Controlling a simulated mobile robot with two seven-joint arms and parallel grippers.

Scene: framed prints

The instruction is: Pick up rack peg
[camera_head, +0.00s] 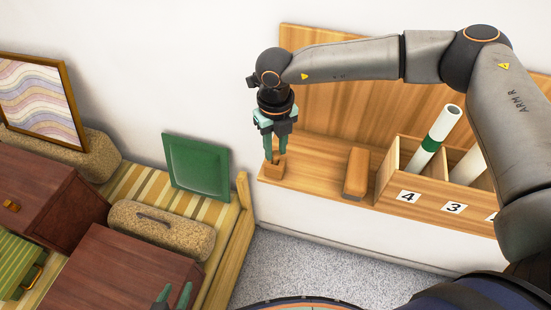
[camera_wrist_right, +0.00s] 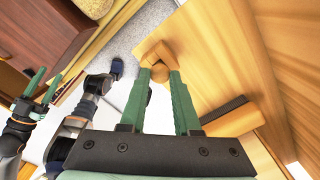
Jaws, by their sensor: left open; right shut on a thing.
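The rack peg (camera_wrist_right: 160,73) shows in the right wrist view as a small round wooden end between my right fingertips. A small square wooden block (camera_wrist_right: 155,52) is just beyond it. In the head view the block (camera_head: 274,169) stands at the left end of the wooden shelf. My right gripper (camera_head: 274,152) points down over the block and is shut on the peg. How deep the peg sits in the block is hidden. My left gripper (camera_head: 172,298) is open and empty at the bottom edge; it also shows in the right wrist view (camera_wrist_right: 38,92).
A green panel (camera_head: 197,167), a cork-textured case (camera_head: 160,226) and a framed print (camera_head: 42,98) are at left.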

